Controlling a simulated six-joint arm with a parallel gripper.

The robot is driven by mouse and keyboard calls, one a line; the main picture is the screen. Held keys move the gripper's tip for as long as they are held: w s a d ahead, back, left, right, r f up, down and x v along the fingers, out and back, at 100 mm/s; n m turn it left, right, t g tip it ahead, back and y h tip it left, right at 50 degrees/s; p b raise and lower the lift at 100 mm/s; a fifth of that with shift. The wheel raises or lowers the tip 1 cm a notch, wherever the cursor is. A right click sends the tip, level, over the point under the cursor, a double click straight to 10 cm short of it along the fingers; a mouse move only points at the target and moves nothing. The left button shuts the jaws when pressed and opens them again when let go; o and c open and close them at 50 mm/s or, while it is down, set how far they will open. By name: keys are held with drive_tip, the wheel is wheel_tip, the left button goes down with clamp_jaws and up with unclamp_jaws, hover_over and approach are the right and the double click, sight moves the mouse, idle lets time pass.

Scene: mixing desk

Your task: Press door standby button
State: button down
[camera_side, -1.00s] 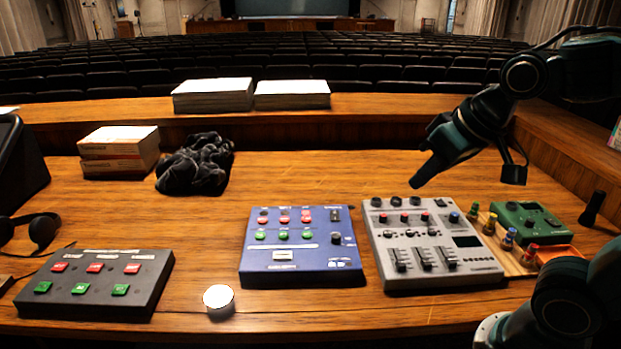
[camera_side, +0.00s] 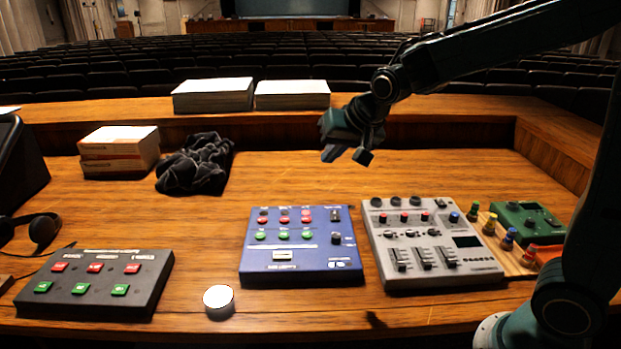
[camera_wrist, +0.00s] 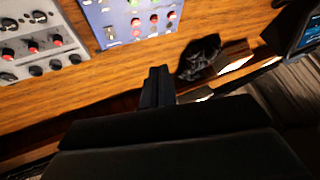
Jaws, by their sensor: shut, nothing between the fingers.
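Which button is the door standby one cannot be read; the labels are too small. A black box (camera_side: 60,302) with a row of red buttons above a row of green ones lies at the front left. A blue panel (camera_side: 345,272) with red and green buttons lies in the middle; the same blue panel shows at the top of the wrist view (camera_wrist: 95,22). My gripper (camera_side: 328,157) is shut and empty. It is in the air behind the blue panel, apart from every panel. In the wrist view its fingers (camera_wrist: 158,72) are together.
A grey mixer (camera_side: 432,270) and a green box (camera_side: 512,212) with colored pegs stand at the right. A white round disc (camera_side: 218,298) lies by the front edge. A dark cloth (camera_side: 196,165), boxes (camera_side: 118,150) and headphones (camera_side: 42,230) lie left.

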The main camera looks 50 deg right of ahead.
drive_tip(key=w+f+m, duration=0.2)
drive_tip(key=w+f, duration=0.3)
drive_tip(key=w, duration=0.3)
drive_tip(key=m+t, duration=0.1)
drive_tip(key=m, duration=0.1)
hover_over(286, 221)
wheel_tip(286, 221, down, 8)
drive_tip(key=shift+h, duration=0.3)
drive_tip(key=shift+s, duration=0.1)
drive_tip(key=shift+f, duration=4.3)
drive_tip(key=shift+f, duration=0.85)
drive_tip(key=shift+r, duration=0.8)
drive_tip(key=shift+r, duration=0.1)
